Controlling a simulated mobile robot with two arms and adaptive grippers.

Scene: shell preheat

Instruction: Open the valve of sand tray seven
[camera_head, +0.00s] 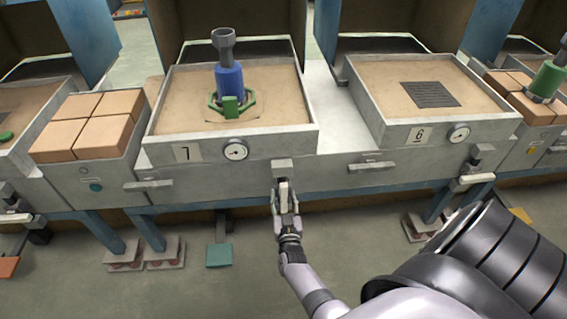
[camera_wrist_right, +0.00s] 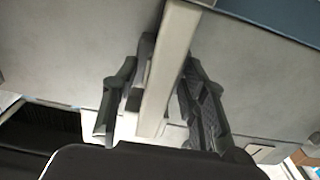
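Sand tray seven (camera_head: 305,132) stands left of centre, with a "7" label and a round gauge (camera_head: 235,150) on its front. Its valve handle (camera_head: 284,188) is a pale bar hanging down below a grey block (camera_head: 283,167) at the tray's lower right. My right gripper (camera_head: 285,200) is at this handle from below. In the right wrist view the handle (camera_wrist_right: 170,62) runs between the fingers (camera_wrist_right: 167,75), which look shut on it from both sides; the contact is partly hidden. My left gripper is not in view.
A blue and green burner (camera_head: 229,82) stands on tray seven's sand. Tray six (camera_head: 375,113) is to the right, its own pale handle (camera_head: 478,179) lying level. Bricks (camera_head: 88,122) fill a box on the left. Pedals (camera_head: 219,255) sit on the floor beneath.

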